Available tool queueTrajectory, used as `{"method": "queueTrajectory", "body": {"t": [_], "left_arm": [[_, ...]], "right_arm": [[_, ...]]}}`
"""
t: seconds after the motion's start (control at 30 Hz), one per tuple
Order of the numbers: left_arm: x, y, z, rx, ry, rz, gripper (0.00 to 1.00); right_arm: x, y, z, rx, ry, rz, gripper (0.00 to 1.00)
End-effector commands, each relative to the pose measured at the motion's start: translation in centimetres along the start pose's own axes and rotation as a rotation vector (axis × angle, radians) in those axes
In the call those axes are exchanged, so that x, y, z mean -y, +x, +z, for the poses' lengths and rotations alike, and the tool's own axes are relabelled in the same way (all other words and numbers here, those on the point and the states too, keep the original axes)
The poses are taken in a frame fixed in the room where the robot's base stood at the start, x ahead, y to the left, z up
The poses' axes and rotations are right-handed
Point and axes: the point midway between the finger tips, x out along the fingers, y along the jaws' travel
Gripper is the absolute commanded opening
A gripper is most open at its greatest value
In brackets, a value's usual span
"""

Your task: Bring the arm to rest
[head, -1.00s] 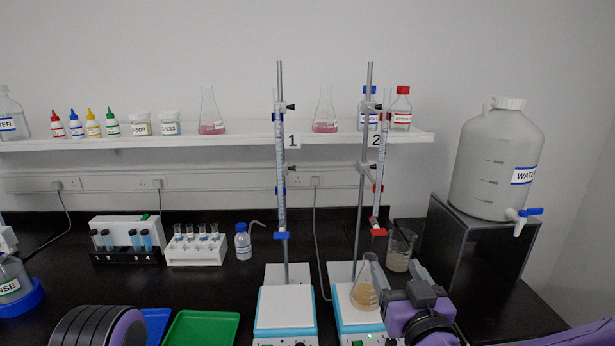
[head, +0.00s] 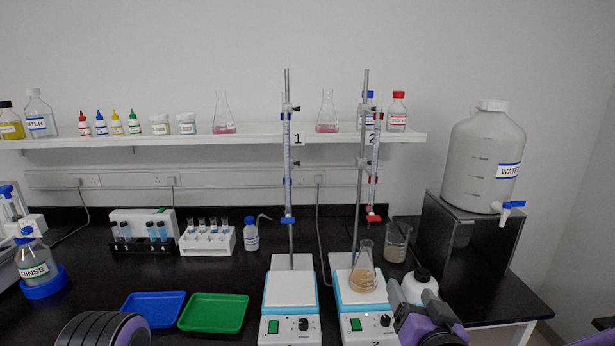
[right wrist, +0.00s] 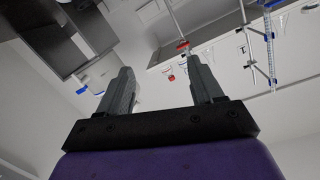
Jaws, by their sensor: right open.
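My right gripper (head: 412,302) is at the lower right of the head view, in front of and to the right of stirrer 2 (head: 355,318). In the right wrist view my right gripper (right wrist: 160,72) has its two grey fingers wide apart with nothing between them. A conical flask (head: 363,278) with a tan liquid stands upright on stirrer 2's white plate, apart from the gripper. Part of my left arm shows at the bottom left, but its gripper is not in view.
A beaker (head: 397,242) stands behind the flask, and a white rounded object (head: 420,284) sits just behind my right gripper. Burette stands rise above both stirrers. A water tank (head: 485,155) stands on a black stand (head: 470,235) at right. Blue (head: 153,298) and green trays (head: 213,300) lie at left.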

Motion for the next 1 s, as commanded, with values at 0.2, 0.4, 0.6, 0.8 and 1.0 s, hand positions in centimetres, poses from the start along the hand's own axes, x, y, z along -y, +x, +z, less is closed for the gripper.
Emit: {"method": "queueTrajectory", "body": {"t": [0.2, 0.4, 0.6, 0.8, 1.0], "left_arm": [[0.0, 0.7, 0.3, 0.001, 0.0, -0.001, 0.54], [-0.1, 1.6, 0.7, 0.001, 0.0, -0.001, 0.54], [-0.2, 2.8, 1.2, 0.001, 0.0, -0.001, 0.54], [-0.3, 3.5, 1.5, 0.001, 0.0, -0.001, 0.54], [-0.3, 3.6, 1.5, 0.001, 0.0, -0.001, 0.54]], "right_arm": [[-5.2, 0.1, 7.4, 0.151, 0.103, 0.126, 0.66], [-11.9, -2.4, 17.8, 0.352, 0.17, 0.304, 0.66], [-20.4, -10.9, 31.0, 0.638, 0.148, 0.547, 0.66], [-25.3, -21.0, 38.6, 0.881, 0.046, 0.687, 0.66], [-25.5, -24.5, 40.5, 0.961, 0.024, 0.715, 0.66]]}}
